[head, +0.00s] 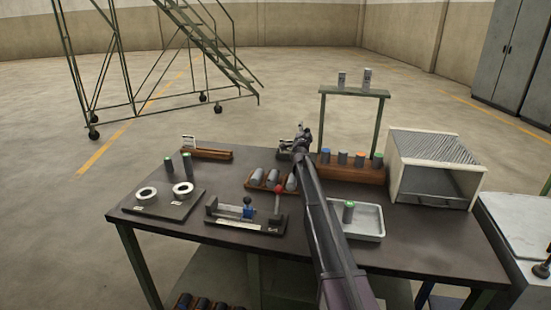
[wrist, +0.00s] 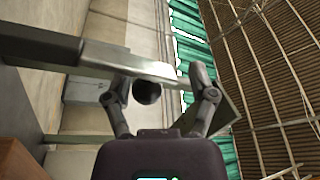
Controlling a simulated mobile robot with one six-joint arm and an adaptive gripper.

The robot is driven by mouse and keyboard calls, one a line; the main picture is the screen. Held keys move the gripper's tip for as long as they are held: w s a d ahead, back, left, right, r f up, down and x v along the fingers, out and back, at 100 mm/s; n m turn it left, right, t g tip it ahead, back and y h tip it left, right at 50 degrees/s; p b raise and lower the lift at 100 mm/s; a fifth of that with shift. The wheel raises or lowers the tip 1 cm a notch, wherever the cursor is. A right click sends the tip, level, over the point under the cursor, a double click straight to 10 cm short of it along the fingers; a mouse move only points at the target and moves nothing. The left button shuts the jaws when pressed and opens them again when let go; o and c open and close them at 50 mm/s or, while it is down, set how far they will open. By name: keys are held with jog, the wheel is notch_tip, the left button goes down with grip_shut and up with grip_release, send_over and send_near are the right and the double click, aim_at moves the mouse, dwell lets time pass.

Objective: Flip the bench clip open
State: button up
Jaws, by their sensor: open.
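My gripper (head: 302,133) is above the back edge of the bench, at the end of my dark arm. In the wrist view my gripper (wrist: 160,88) is open, its two fingers apart. A round black knob (wrist: 147,92) shows between the fingers, below a pale metal plate (wrist: 115,58). I cannot tell whether the fingers touch it. In the head view a small dark fitting (head: 285,149), which may be the bench clip, stands at the back edge just left of my gripper. It is partly hidden by my gripper, and I cannot tell whether it is open or shut.
A wooden rack (head: 350,173) of coloured-top cylinders stands right of my arm, under a green stand (head: 354,93). A white tray (head: 368,232) and a furnace box (head: 432,165) are further right. A red-knobbed lever fixture (head: 245,222) and a ring plate (head: 165,205) lie left.

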aim_at(290, 141)
jog(key=shift+w+a+f+n+g+y+p, duration=0.2)
jog(key=shift+a+n+y, duration=0.45)
jog(key=shift+n, duration=1.5)
jog(key=shift+w+a+f+n+g+y+p, duration=0.1)
jog(key=shift+w+a+f+n+g+y, duration=0.2)
jog(key=shift+a+n, duration=1.25)
jog(key=shift+w+a+f+n+g+y+p, duration=0.1)
jog(key=shift+w+a+f+n+y, duration=0.3)
jog(key=shift+n, duration=2.3)
jog(key=shift+s+f+n, duration=0.1)
jog(key=shift+n, duration=0.5)
jog(key=shift+a+f+n+g, duration=0.15)
jog(key=shift+f+n, duration=0.1)
jog(key=shift+n, duration=0.4)
jog(key=shift+a+f+n+g, duration=0.1)
jog(key=shift+f+n+g, duration=0.1)
jog(key=shift+n, duration=0.45)
